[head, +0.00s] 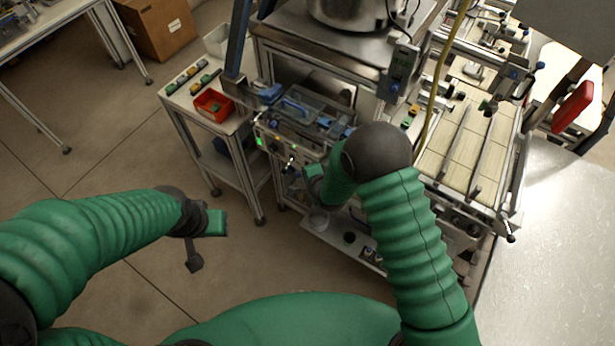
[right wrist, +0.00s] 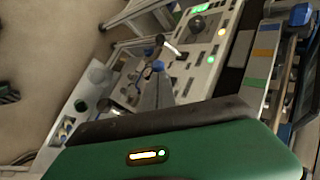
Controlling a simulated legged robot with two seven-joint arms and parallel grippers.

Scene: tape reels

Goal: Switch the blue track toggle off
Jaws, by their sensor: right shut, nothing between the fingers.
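The control panel (right wrist: 205,50) fills the upper middle of the right wrist view, with lit buttons and levers. A small blue part (right wrist: 158,66), possibly the blue track toggle's collar, shows right at the tip of my right gripper (right wrist: 157,76). A bright metal lever (right wrist: 172,47) stands just beyond it; I cannot tell whether it belongs to the blue part or which way the toggle is set. My right gripper is shut and empty, close to the panel; contact is unclear. In the head view my right arm partly covers the panel front (head: 275,146). My left gripper (head: 194,264) hangs over open floor, away from the panel.
A side table with a red bin (head: 213,105) stands left of the machine. A conveyor bed (head: 462,140) lies to the right.

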